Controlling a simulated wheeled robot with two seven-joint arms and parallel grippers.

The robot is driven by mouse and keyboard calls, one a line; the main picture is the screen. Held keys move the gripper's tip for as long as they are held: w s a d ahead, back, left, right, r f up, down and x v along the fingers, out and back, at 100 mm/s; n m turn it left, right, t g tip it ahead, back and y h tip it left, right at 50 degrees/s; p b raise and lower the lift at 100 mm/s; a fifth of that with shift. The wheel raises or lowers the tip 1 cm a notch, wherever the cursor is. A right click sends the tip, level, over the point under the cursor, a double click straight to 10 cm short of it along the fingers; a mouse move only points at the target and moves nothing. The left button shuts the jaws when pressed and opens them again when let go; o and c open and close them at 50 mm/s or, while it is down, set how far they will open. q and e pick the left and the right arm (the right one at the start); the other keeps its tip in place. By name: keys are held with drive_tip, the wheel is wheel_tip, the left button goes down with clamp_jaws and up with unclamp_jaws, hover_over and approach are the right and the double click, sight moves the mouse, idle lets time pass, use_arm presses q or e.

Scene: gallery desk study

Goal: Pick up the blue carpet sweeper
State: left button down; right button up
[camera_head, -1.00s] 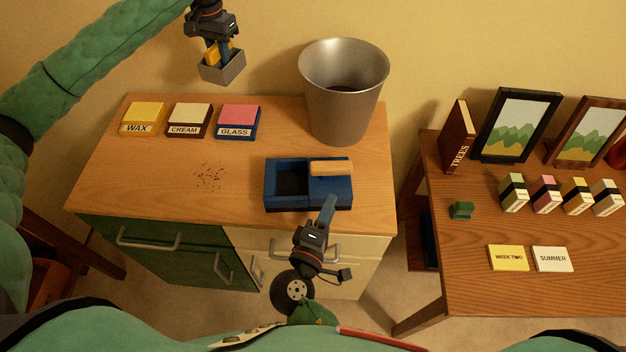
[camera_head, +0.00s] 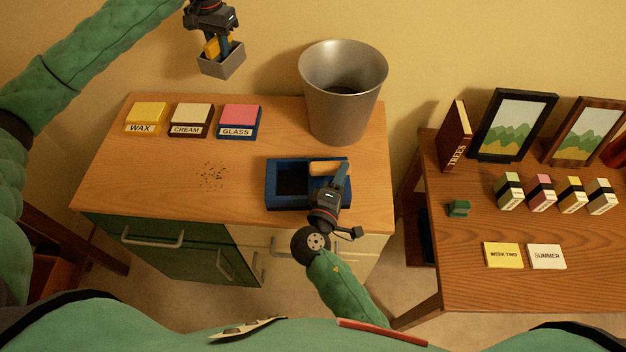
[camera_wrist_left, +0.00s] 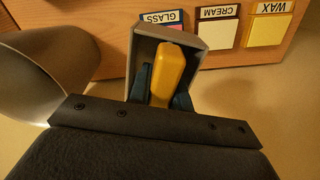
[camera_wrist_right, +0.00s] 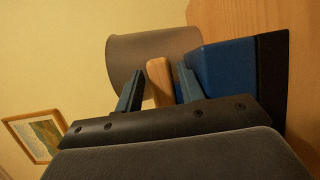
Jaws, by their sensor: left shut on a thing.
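The blue carpet sweeper (camera_head: 290,204) sits on the wooden desk top, an open-topped blue box with a dark hollow and a light wooden handle (camera_head: 328,167) at its right. It also shows in the right wrist view (camera_wrist_right: 225,70). My right gripper (camera_head: 340,175) is at the handle. In the right wrist view its fingers are apart, with the handle (camera_wrist_right: 160,80) between them and nearer the right finger. My left gripper (camera_head: 216,46) is shut on the yellow handle (camera_wrist_left: 170,72) of a small grey box (camera_head: 223,64), held up in the air near the wall.
A metal bin (camera_head: 340,100) stands at the desk's back right. The wax (camera_head: 147,118), cream (camera_head: 191,120) and glass (camera_head: 239,121) boxes line the back left. Dark crumbs (camera_head: 211,176) lie left of the sweeper. A second table (camera_head: 490,285) with frames and small boxes stands at right.

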drive_tip(key=shift+c, duration=0.2)
clamp_jaws()
use_arm(q)
drive_tip(key=shift+f, duration=0.15)
use_arm(e)
drive_tip(key=shift+r, duration=0.1)
